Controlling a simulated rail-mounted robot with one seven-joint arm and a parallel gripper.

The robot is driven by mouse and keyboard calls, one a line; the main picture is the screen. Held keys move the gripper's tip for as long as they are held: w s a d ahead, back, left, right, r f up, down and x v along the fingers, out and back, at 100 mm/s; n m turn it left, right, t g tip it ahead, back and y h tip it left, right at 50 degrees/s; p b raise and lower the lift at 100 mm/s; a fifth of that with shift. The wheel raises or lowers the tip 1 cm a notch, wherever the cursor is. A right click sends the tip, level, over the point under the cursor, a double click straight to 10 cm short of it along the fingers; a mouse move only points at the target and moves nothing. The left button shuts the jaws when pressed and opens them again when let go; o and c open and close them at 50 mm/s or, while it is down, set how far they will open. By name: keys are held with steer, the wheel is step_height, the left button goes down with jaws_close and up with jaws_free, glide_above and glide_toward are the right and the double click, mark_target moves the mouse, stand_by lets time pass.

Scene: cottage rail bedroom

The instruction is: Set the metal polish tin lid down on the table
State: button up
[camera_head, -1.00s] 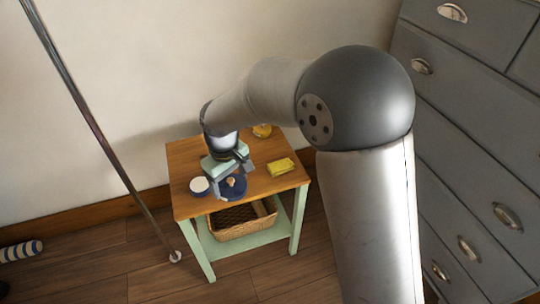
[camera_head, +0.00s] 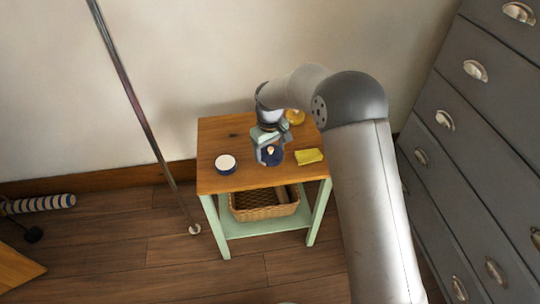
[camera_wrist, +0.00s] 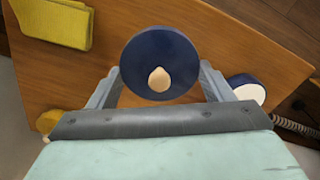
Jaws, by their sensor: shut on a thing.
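The metal polish tin lid is a dark blue disc with a pale wooden knob (camera_wrist: 158,79); the disc (camera_wrist: 150,45) shows in the wrist view. It also shows in the head view (camera_head: 273,159), partly hidden by my gripper. My gripper (camera_head: 268,151) points down over the middle of the table, shut on the lid, with a finger on each side in the wrist view (camera_wrist: 162,78). I cannot tell whether the lid touches the tabletop. The wooden table (camera_head: 215,135) has pale green legs. The open blue tin with white inside (camera_head: 225,164) stands left of the lid.
A folded yellow cloth (camera_head: 309,156) lies right of the lid. A round amber thing (camera_head: 295,117) stands at the back right. A wicker basket (camera_head: 262,207) sits on the lower shelf. Grey drawers (camera_head: 480,130) stand at the right. The table's back left is bare.

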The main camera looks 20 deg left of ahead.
mark_target(270, 155)
steer(key=shift+w+f, duration=0.35)
steer(key=shift+f, duration=1.5)
steer(key=shift+f, duration=0.15)
steer(key=o, duration=0.9)
steer(key=shift+o, duration=0.2)
step_height(270, 155, up, 12)
steer(key=shift+r+p, duration=0.1)
steer(key=shift+p, duration=0.25)
steer(key=shift+r, duration=0.1)
